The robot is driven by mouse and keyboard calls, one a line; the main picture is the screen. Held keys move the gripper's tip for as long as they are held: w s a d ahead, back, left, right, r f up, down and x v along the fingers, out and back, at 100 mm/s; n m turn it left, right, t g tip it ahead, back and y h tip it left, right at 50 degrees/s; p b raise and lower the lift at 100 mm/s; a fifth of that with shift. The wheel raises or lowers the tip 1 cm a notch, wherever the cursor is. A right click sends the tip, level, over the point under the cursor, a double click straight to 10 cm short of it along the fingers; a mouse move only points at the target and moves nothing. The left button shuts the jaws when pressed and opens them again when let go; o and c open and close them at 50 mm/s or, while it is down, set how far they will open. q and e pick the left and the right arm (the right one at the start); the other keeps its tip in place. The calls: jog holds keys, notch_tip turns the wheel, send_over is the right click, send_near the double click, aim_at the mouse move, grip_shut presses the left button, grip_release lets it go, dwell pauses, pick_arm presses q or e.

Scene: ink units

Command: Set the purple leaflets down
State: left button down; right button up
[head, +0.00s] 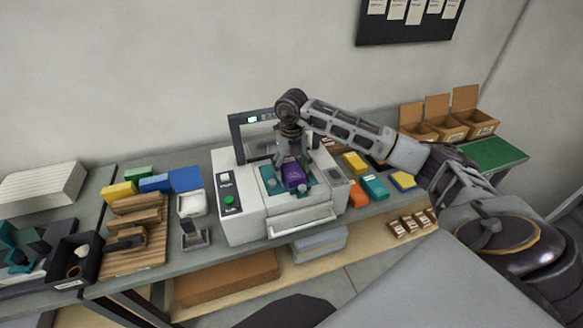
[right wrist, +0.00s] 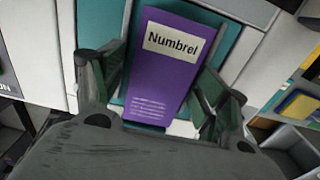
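The purple leaflets (head: 294,173) are a small stack with a white "Numbrel" label. They are in the teal bed area (head: 270,184) of the white machine (head: 239,205) in the head view. In the right wrist view the purple leaflets (right wrist: 158,75) sit between the two dark green finger pads of my right gripper (right wrist: 165,92). The pads appear to press on both side edges. The teal surface shows close behind; whether the stack rests on it I cannot tell. My right gripper (head: 290,160) points down over the bed. My left gripper is not in view.
The machine's frame (head: 236,140) with a lit green display rises behind my gripper. Orange, yellow and teal stacks (head: 374,187) lie to its right. Open cardboard boxes (head: 437,122) stand farther right. A wooden rack (head: 135,225) and a dark bin (head: 90,252) stand left.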

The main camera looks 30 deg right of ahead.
aim_at(292, 168)
jog(key=shift+r, duration=0.1)
dwell(0.3)
jog(key=shift+r, duration=0.25)
notch_tip(292, 168, up, 12)
jog(key=b, duration=0.2)
jog(key=shift+f, duration=0.2)
